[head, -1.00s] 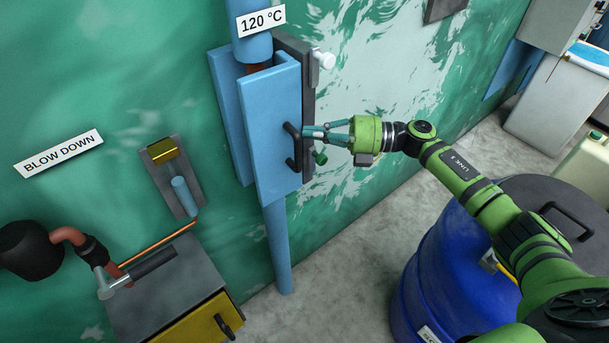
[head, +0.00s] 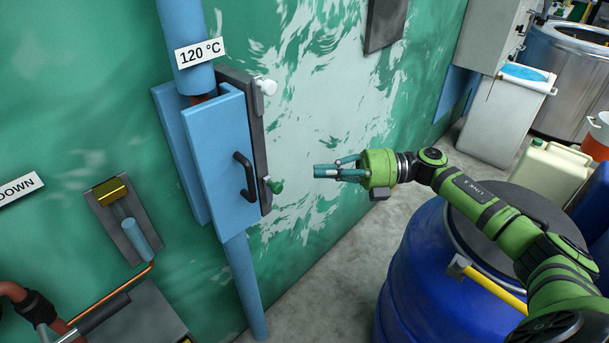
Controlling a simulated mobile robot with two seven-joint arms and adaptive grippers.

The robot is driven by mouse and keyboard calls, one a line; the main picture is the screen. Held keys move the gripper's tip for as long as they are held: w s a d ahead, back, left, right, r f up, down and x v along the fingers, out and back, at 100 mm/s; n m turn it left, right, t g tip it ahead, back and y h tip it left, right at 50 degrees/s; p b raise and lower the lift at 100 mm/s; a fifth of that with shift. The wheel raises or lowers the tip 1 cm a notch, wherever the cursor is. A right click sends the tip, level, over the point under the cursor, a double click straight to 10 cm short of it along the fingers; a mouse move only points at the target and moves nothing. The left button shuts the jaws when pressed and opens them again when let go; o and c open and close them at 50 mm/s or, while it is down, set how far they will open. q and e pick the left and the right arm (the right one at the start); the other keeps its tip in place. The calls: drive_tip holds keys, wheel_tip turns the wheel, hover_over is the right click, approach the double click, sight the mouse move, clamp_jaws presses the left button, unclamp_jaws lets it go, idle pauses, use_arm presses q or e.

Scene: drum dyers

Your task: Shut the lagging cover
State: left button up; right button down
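The lagging cover (head: 213,170) is a blue flat-faced shell on the blue vertical pipe, with a dark bar handle (head: 243,177) on its front. It stands partly open: a gap parts its front half from the blue back half (head: 178,150), and a reddish bare pipe (head: 203,98) shows at the top of the gap. My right gripper (head: 320,171) is in free air to the right of the handle, apart from the cover. Its teal fingers come together at the tips with nothing held. My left gripper is out of view.
A dark strip beside the cover carries a white knob (head: 268,88) and a green knob (head: 276,187). A blue drum (head: 425,270) with a dark lid stands below my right arm. A "120 °C" label (head: 200,53) is above the cover. The floor between wall and drum is clear.

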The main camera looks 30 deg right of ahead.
drive_tip(key=m+t+h+p, duration=0.8)
drive_tip(key=m+t+h, duration=0.25)
drive_tip(key=m, duration=1.75)
approach(254, 158)
drive_tip(key=shift+h, duration=0.45)
drive_tip(key=p+x, duration=0.1)
drive_tip(key=x, duration=0.1)
drive_tip(key=a+p+x, duration=0.1)
drive_tip(key=p+x, duration=0.1)
drive_tip(key=x, duration=0.1)
drive_tip(key=shift+w+a+f, duration=0.1)
drive_tip(key=shift+w+f, duration=0.05)
drive_tip(key=shift+f, duration=0.05)
drive_tip(key=shift+w, duration=0.85)
drive_tip(key=shift+r, duration=0.35)
